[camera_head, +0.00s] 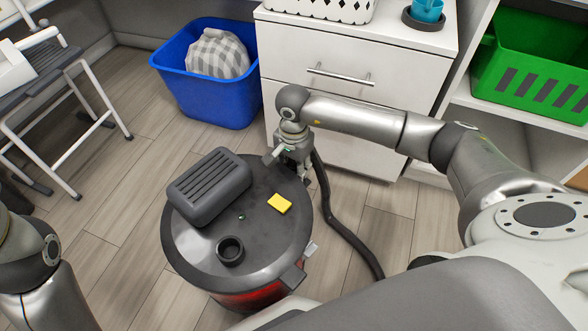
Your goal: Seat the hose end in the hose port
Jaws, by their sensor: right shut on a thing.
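A round canister with a dark grey lid (262,236) and a red body (250,301) stands on the floor in front of me. A short black round collar, which looks like the hose port (230,251), stands up from the near part of the lid, its opening facing up. My right gripper (292,163) points down at the lid's far right edge, shut on the end of a dark hose (345,232). The hose end itself is mostly hidden by the fingers. It is apart from the port. Of my left arm only links show at the lower left; its gripper is out of view.
A ribbed dark grey housing (210,186) and a yellow block (279,204) are on the lid. A blue bin (208,72) holding a checked item stands behind. A white drawer cabinet (355,68) is close behind my right arm. A white chair-like frame (62,100) stands left.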

